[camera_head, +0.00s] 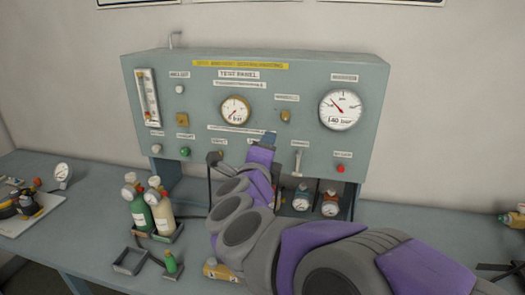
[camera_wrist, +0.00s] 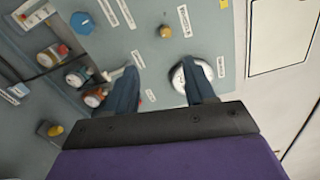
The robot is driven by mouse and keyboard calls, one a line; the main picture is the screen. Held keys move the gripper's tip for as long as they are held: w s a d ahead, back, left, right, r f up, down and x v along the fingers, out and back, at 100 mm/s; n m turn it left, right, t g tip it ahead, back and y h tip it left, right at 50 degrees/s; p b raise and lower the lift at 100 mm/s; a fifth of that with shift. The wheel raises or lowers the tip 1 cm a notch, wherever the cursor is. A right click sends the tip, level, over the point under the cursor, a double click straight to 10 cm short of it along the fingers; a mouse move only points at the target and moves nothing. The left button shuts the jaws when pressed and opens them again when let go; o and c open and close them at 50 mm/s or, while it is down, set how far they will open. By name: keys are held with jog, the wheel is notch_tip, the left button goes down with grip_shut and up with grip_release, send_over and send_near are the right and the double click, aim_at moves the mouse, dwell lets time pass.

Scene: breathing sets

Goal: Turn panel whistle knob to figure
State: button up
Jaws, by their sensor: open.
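The grey-green test panel (camera_head: 300,70) stands upright on the bench against the wall. A small brass knob (camera_head: 286,117) sits right of its middle, under a white label too small to read surely, so I cannot confirm it is the whistle knob. A brass knob also shows in the wrist view (camera_wrist: 166,31), beyond the fingertips. My gripper (camera_head: 267,140) is in front of the panel, below and left of this knob in the head view. In the wrist view my gripper (camera_wrist: 160,70) has its blue fingers apart, with nothing between them. One finger overlaps the large white gauge (camera_wrist: 185,78).
Bottles (camera_head: 140,215) stand in a rack at left. My arm hides the panel's lower middle.

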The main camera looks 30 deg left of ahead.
jog(key=p+v, duration=0.3)
jog(key=v, duration=1.4)
jog(key=shift+s+a+p, duration=0.15)
jog(key=shift+a+p, duration=0.2)
jog(key=shift+d+f, duration=0.1)
jog(key=n+t+y+p, duration=0.1)
jog(key=n+t+p, duration=0.3)
jog(key=n+p, duration=1.2)
send_near(285, 119)
jog(key=w+r+n+b, duration=0.1)
jog(key=w, duration=0.1)
jog(key=w+a+r+n+b, duration=0.1)
jog(key=w+n+b, duration=0.1)
jog(key=w, duration=0.1)
jog(key=w+a+r+n+b, duration=0.1)
jog(key=w+n+b, duration=0.1)
jog(key=w, duration=0.1)
jog(key=shift+w+a+r, duration=0.1)
jog(key=shift+w+a, duration=0.05)
jog(key=shift+w, duration=0.1)
